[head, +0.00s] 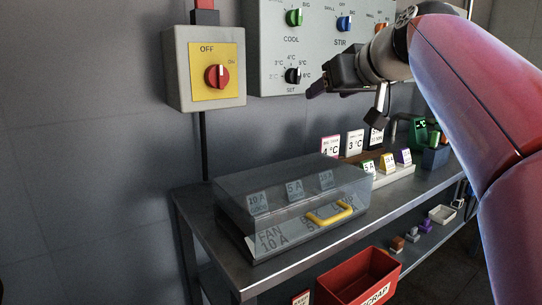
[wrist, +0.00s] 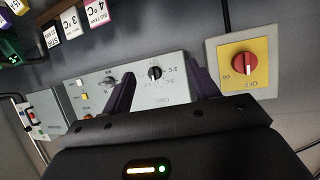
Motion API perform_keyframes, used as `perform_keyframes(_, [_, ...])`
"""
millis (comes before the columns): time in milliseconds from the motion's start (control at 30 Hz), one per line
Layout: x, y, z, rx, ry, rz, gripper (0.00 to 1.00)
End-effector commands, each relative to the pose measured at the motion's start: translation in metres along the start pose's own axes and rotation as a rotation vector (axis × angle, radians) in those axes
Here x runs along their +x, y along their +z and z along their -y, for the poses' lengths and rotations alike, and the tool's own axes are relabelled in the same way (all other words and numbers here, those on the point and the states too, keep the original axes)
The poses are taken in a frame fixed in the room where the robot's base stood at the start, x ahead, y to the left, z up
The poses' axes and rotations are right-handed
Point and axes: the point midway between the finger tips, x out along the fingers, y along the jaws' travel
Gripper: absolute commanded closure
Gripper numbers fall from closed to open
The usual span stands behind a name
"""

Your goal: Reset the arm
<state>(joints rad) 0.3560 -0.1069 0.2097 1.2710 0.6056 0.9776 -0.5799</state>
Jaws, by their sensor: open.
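My arm, red-pink, comes in from the right in the head view. Its dark gripper (head: 318,88) is in the air in front of the grey control panel (head: 270,50), near the black SET knob (head: 293,75). In the wrist view the dark purple fingers of my gripper (wrist: 163,82) stand apart with nothing held between them. The panel (wrist: 170,90) and a black knob (wrist: 155,73) show beyond the gap, and the picture is turned over. I cannot tell how far the fingertips are from the panel.
A red rotary switch (head: 217,76) sits on a yellow plate left of the panel. Below, a clear-lidded box (head: 290,205) with a yellow handle (head: 329,213) stands on the metal bench (head: 215,240). Tags (head: 387,162) stand behind it. A red bin (head: 355,275) is in front, lower.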

Motion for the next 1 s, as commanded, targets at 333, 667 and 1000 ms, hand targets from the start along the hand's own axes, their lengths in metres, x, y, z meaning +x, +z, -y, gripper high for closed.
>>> perform_keyframes(333, [-0.042, 0.214, 0.041, 0.178, 0.171, 0.39, 0.4])
perform_keyframes(667, [-0.086, 0.384, 0.056, 0.253, 0.277, 0.609, 0.4])
perform_keyframes(1000, [-0.09, 0.406, 0.058, 0.26, 0.29, 0.637, 0.4])
